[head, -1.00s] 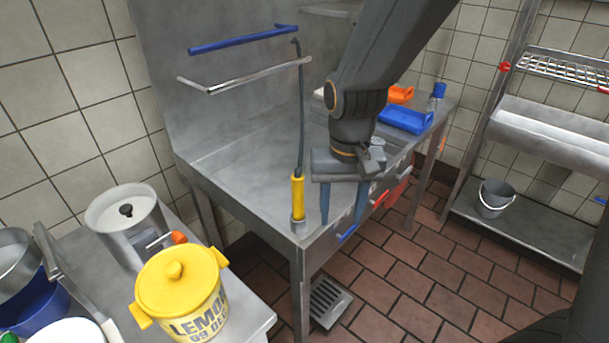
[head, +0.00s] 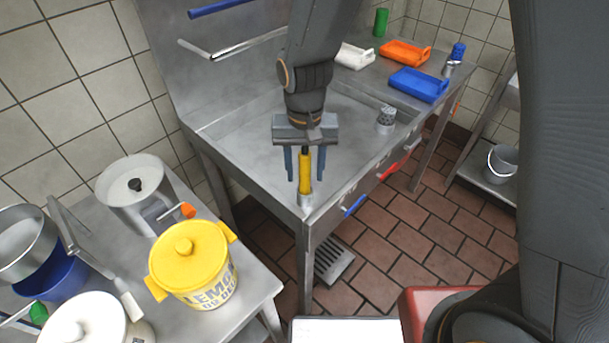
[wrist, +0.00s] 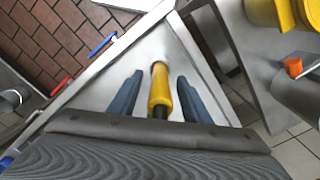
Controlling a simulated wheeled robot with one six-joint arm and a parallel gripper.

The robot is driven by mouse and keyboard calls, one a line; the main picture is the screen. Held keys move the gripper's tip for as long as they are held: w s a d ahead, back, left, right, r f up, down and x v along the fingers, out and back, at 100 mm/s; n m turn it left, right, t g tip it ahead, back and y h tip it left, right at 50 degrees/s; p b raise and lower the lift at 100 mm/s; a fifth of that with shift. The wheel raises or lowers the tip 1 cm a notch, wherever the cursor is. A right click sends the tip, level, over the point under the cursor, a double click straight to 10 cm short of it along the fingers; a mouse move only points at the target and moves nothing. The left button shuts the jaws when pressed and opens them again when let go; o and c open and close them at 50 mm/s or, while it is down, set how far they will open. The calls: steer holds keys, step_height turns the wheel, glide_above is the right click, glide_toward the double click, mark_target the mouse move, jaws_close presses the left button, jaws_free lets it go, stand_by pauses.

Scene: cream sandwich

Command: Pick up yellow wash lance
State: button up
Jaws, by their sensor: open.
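The yellow wash lance (head: 305,172) stands upright at the front corner of the steel sink table, its lower end in a small metal holder (head: 306,199). My gripper (head: 305,178) is open, with one blue finger on each side of the yellow grip. In the wrist view the lance (wrist: 160,90) lies between the two open fingers (wrist: 153,93), with a gap on both sides.
The steel sink table (head: 240,150) has a raised back wall. A yellow lidded pot (head: 190,262) and a steel container (head: 130,190) stand on the left counter. The sink floor around the lance is clear.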

steer(key=shift+f, duration=1.25)
jaws_close()
steer(key=shift+r, duration=0.2)
